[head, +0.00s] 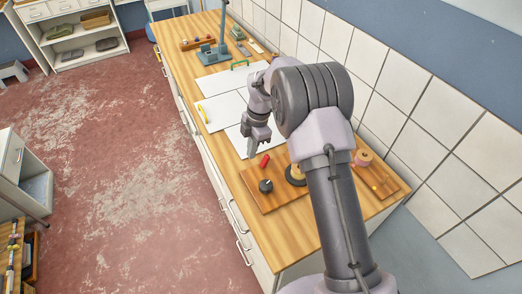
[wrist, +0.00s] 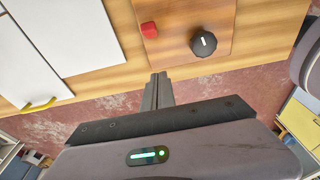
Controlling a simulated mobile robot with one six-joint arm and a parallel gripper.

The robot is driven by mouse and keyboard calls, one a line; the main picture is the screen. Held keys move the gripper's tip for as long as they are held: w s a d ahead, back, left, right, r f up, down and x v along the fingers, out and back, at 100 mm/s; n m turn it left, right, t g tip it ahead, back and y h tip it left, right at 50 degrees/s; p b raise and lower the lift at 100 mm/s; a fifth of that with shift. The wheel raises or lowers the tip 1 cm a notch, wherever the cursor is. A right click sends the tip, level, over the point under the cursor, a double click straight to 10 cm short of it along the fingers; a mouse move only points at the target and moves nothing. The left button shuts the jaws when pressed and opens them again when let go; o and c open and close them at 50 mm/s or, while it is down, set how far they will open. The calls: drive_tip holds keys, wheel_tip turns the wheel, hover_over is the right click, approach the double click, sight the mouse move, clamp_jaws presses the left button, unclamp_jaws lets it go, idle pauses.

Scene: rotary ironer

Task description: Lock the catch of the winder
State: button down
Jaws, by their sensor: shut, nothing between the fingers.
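A brown wooden board (head: 258,201) lies on the near part of the bench. It carries a small red piece (head: 264,161), a black knob (head: 265,186) and a dark round part (head: 296,174) partly behind my arm. In the wrist view the red piece (wrist: 149,30) and the black knob (wrist: 204,43) with a white mark sit apart on the board. I cannot tell which part is the winder's catch. My gripper (head: 251,151) is shut and empty, above the bench near the red piece. In the wrist view its fingertips (wrist: 158,77) are together, touching neither part.
White panels (head: 222,82) lie on the bench, with a green handle (head: 239,65) and a yellow handle (head: 203,112). A blue-grey stand (head: 207,55) is farther back. A pink spool (head: 363,157) is right of my arm.

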drive_tip(key=w+d+r+p, duration=0.1)
drive_tip(key=w+d+r, duration=0.1)
drive_tip(key=d+r, duration=0.4)
drive_tip(key=shift+w+d+r, duration=0.2)
drive_tip(key=shift+w+r, duration=0.15)
drive_tip(key=s+r+m+t+b, duration=0.3)
drive_tip(key=s+r+m+b, duration=0.75)
drive_tip(key=s+m, duration=0.35)
drive_tip(key=s+f+m+t+b, duration=0.1)
drive_tip(key=s+f+m+b, duration=0.2)
drive_tip(key=s+m, duration=0.3)
drive_tip(key=s+d+f+m+t+b, duration=0.1)
drive_tip(key=s+m, duration=0.6)
drive_tip(key=s, duration=0.7)
wheel_tip(320, 180, down, 2)
drive_tip(key=shift+s+f+t+b, duration=0.1)
drive_tip(key=shift+s+t+b, duration=0.15)
drive_tip(key=shift+t+b, duration=0.6)
